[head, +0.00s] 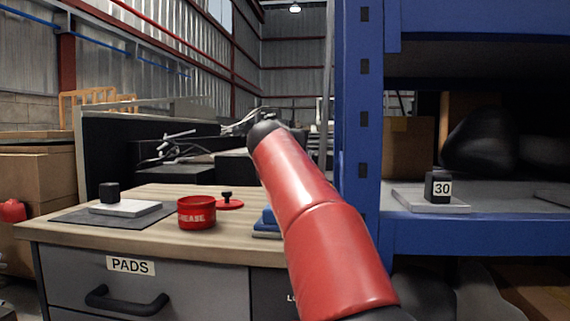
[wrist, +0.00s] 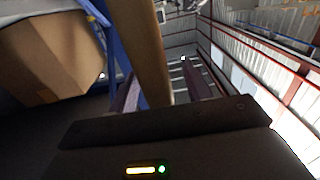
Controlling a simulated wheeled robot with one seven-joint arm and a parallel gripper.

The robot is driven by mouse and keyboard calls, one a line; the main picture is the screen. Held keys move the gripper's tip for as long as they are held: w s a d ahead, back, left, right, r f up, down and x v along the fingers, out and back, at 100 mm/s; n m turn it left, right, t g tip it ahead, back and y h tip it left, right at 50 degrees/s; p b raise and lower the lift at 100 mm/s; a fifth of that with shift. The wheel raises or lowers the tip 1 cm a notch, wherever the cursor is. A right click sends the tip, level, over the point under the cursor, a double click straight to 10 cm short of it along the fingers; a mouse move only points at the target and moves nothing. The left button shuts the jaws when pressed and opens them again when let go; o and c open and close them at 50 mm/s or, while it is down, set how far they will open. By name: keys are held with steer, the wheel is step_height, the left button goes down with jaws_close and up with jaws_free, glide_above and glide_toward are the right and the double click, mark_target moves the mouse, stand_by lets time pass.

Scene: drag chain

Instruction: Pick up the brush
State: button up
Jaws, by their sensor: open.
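No brush can be clearly made out in either view. My gripper (wrist: 163,88) shows in the wrist view as a dark body with two fingers apart, open. A tan, rounded rod (wrist: 149,45) runs down from the top of that view, in line with the space between the fingers. I cannot tell whether it is part of a brush or whether it touches the fingers. In the head view my red arm rises across the middle and hides part of the bench; my gripper is out of sight there.
A wooden bench (head: 120,198) carries a red grease tin (head: 197,213), a red knobbed lid (head: 229,204), a partly hidden blue object (head: 266,224) and a white plate (head: 126,208) with a black block.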

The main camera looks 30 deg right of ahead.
jaws_close()
stand_by(0.3)
